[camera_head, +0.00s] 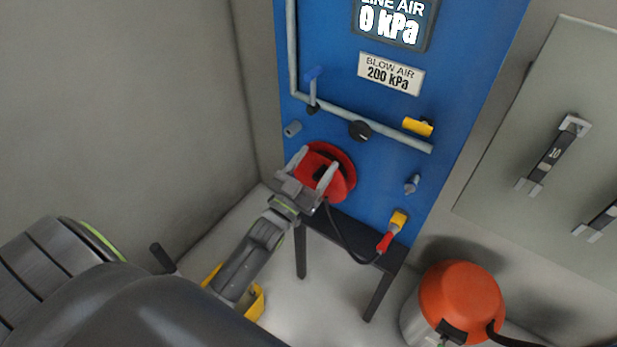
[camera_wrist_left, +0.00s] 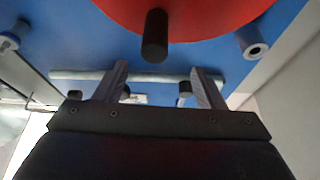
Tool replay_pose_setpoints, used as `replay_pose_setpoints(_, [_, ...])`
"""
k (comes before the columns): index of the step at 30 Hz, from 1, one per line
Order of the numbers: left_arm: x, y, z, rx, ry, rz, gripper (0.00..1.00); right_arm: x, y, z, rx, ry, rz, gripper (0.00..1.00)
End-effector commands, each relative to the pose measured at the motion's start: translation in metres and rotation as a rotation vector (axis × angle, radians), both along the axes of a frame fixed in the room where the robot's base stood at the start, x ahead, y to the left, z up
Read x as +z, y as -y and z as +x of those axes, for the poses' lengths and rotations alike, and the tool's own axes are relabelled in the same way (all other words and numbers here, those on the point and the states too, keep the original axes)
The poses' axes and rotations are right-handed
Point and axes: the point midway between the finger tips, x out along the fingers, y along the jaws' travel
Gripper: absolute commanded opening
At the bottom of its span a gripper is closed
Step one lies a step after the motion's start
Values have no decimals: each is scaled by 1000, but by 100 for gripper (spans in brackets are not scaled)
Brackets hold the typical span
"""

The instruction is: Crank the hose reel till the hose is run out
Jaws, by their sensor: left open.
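The red hose reel (camera_head: 342,180) is mounted low on the blue panel, partly hidden behind my left gripper (camera_head: 315,167). In the left wrist view the reel (camera_wrist_left: 200,18) fills the top, with its black crank handle (camera_wrist_left: 155,36) sticking out. The fingers of my left gripper (camera_wrist_left: 158,78) are apart and empty. The handle shows beyond the fingertips, sideways between them, and not gripped. A black hose (camera_head: 338,232) hangs from the reel to a red and yellow nozzle (camera_head: 390,232) at the panel's lower right. My right gripper is not in view.
The blue panel (camera_head: 455,90) carries a grey pipe, a blue-handled valve (camera_head: 313,85), a black knob (camera_head: 360,130) and a yellow handle (camera_head: 418,126). A gauge above reads 0 kPa. An orange-topped drum (camera_head: 460,298) stands at lower right. A grey wall is at left.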

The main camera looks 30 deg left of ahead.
Motion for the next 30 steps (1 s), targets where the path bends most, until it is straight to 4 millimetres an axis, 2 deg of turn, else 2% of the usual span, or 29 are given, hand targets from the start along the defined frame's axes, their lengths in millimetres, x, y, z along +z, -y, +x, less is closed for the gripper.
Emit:
replay_pose_setpoints(18, [-27, -7, -60, 1, -3, 0, 64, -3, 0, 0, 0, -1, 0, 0])
replay_pose_setpoints(30, [-28, -7, -64, 1, -3, 0, 64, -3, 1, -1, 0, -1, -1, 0])
